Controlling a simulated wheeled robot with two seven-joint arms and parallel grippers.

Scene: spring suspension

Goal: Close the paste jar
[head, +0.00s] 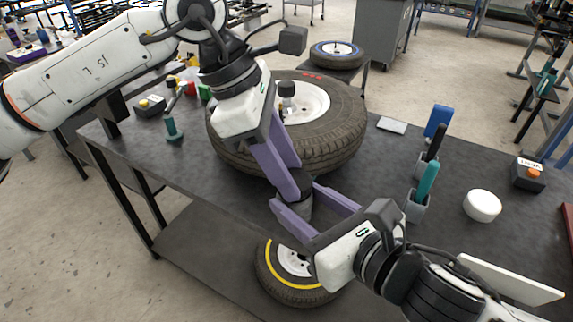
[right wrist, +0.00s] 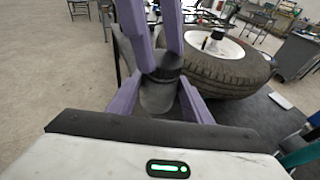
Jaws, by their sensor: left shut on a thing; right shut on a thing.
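The paste jar (head: 299,209) is a small grey cylinder near the table's front edge, with a darker top that looks like its lid (right wrist: 167,67). In the right wrist view the jar body (right wrist: 158,97) stands between the purple fingers of my right gripper (right wrist: 155,102), which is shut on it. My left gripper (head: 292,180) reaches down from above and is shut on the dark top. The top sits directly over the body; I cannot tell whether it is screwed tight. The fingers hide part of the jar in the head view.
A large tyre (head: 345,140) lies just behind the jar on the dark table (head: 395,165). To the right are a grey holder with teal and black tools (head: 417,208), a white round puck (head: 482,205) and a button box (head: 528,176). A yellow-striped wheel (head: 270,275) is below.

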